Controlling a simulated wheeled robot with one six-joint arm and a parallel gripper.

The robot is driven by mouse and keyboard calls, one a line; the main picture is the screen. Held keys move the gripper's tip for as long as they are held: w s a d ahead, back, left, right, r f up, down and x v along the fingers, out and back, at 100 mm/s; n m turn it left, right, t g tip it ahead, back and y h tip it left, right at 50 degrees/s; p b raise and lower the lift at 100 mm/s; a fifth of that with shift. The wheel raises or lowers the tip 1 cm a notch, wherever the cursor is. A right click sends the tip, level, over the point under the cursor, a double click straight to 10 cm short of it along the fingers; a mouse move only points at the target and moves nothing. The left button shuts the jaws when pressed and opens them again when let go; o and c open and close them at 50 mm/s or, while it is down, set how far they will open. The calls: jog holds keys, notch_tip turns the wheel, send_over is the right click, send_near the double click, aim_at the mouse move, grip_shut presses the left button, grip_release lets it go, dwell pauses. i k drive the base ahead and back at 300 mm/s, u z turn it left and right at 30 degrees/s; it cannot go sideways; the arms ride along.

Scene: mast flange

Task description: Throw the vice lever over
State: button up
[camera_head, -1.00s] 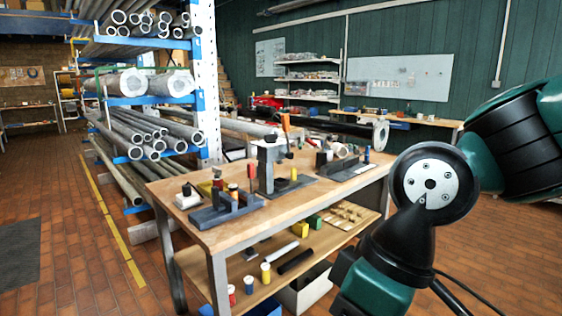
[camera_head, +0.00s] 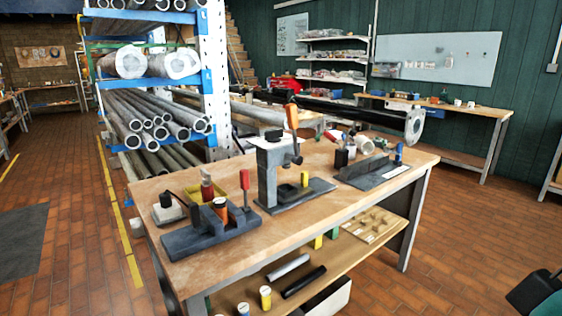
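A low dark grey fixture that looks like the vice (camera_head: 200,238) sits at the left front of the workbench. A lever with a red grip (camera_head: 244,180) stands about upright at its right end. An orange-topped cylinder (camera_head: 221,207) sits in or just behind the fixture; I cannot tell which. A grey press (camera_head: 268,172) with an orange-handled lever (camera_head: 291,117) tilted up stands in the middle of the bench.
The wooden workbench (camera_head: 345,207) also carries a flat grey fixture with a blue handle (camera_head: 399,152) at the right. A lower shelf (camera_head: 255,291) holds rods and small pots. A pipe rack (camera_head: 214,75) stands behind left. Brick floor right of the bench is clear.

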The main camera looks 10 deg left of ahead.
aim_at(244, 174)
jog(key=u, duration=0.4)
jog(key=i, duration=0.85)
jog(key=u, duration=0.75)
